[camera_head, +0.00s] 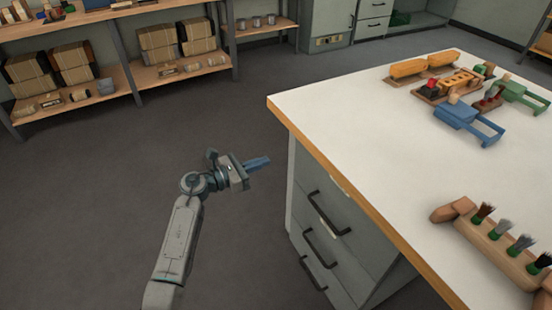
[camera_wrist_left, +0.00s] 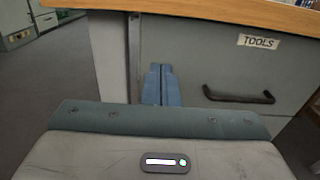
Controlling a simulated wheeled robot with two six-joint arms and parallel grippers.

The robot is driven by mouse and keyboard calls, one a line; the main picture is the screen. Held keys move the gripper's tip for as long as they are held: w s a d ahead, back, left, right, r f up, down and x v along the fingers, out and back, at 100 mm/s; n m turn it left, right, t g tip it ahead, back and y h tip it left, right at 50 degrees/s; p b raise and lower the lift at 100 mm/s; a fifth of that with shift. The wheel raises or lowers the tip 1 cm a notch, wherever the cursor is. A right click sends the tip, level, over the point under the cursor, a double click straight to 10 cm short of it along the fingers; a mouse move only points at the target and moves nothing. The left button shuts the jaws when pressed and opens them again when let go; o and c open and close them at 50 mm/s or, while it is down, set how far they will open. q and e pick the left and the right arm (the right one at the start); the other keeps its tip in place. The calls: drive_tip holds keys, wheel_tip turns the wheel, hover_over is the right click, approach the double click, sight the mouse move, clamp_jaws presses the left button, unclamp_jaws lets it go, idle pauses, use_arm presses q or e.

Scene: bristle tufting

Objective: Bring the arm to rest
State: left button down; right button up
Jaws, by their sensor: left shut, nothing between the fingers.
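My left arm comes up from the bottom of the head view. Its gripper (camera_head: 258,163) hangs over the floor, to the left of the white-topped workbench (camera_head: 345,120). The blue fingers are together and hold nothing; they also show in the left wrist view (camera_wrist_left: 159,85), in front of the bench's grey drawer front (camera_wrist_left: 215,60) with its "TOOLS" label. The fingers appear below the level of the bench's wooden edge (camera_wrist_left: 200,12). I cannot tell the exact gap between fingers and drawer. My right gripper is not in view.
A wooden holder (camera_head: 497,249) with several brush tufts stands at the bench's near right. Orange blocks, a blue tool (camera_head: 467,122) and a green tool (camera_head: 520,94) lie at the back. Drawer handles (camera_head: 329,215) stick out from the bench. Shelves (camera_head: 185,70) stand behind. Open floor (camera_head: 90,190) lies left.

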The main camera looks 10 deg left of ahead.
use_arm(q)
drive_tip(key=v, duration=0.3)
drive_tip(key=shift+s+d+r, duration=0.1)
drive_tip(key=shift+r, duration=0.05)
